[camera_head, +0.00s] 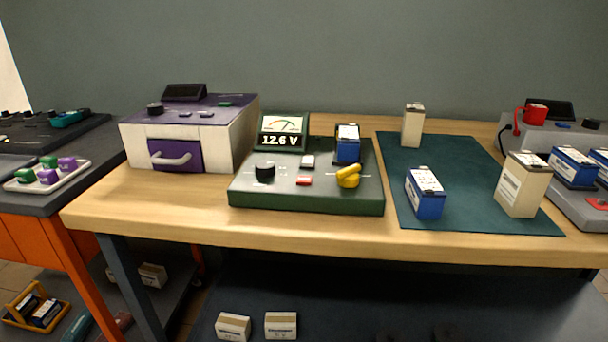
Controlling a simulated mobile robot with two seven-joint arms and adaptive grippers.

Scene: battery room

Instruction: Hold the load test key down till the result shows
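A green battery tester (300,204) stands in the middle of the wooden bench. Its display (281,141) reads 12.6 V below a needle dial. On its top are a black knob (265,172), a red key (304,181), a pale grey key (308,161) and a yellow rotary handle (348,176). I cannot read which key is marked for the load test. A blue battery (347,150) with a white top stands at the tester's back right. Neither gripper is in view, and nothing touches the keys.
A purple and white machine (240,127) stands left of the tester. On the right, a dark green mat (462,222) bears a blue battery (425,200) and two beige ones (412,125). A grey charger (519,140) stands at the right. The bench front strip (200,208) is clear.

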